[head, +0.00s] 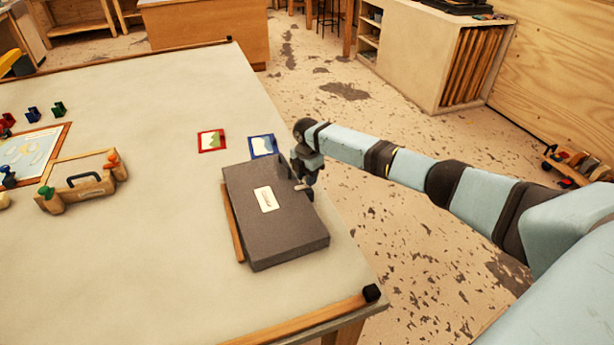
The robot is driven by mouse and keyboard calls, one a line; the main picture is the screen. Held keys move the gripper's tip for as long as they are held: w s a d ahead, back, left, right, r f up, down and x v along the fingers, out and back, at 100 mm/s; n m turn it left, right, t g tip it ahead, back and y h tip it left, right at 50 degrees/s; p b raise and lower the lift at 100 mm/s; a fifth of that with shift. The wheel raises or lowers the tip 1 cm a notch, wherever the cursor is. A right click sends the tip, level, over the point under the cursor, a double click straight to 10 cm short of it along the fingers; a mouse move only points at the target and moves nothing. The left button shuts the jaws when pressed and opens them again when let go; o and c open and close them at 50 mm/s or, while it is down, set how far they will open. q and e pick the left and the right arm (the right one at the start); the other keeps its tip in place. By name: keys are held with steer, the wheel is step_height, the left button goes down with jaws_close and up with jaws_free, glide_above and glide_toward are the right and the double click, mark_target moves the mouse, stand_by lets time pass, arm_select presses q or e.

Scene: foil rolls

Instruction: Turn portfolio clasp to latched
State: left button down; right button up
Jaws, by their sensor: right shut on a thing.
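A dark grey portfolio case (275,220) lies flat and closed on the table, near its right edge. It has a pale label (266,199) on its lid. A small pale metal clasp (302,187) shows at the case's right side, partly hidden by my right gripper. My right gripper (304,184) reaches in from the right and is shut on the clasp, with its fingers pointing down. The clasp's exact angle is too small to tell. My left gripper is not in view.
A wooden strip (233,222) lies along the case's left side. A red-framed card (212,141) and a blue-framed card (262,146) lie beyond it. A wooden tool carrier (83,184) stands at left. The table (170,260) is bare left of the case.

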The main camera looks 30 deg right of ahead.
steer(key=o, duration=0.9)
steer(key=shift+o, duration=0.2)
steer(key=shift+r, duration=0.15)
step_height(320, 180, up, 14)
steer(key=shift+a+f, duration=0.15)
steer(key=shift+f, duration=0.15)
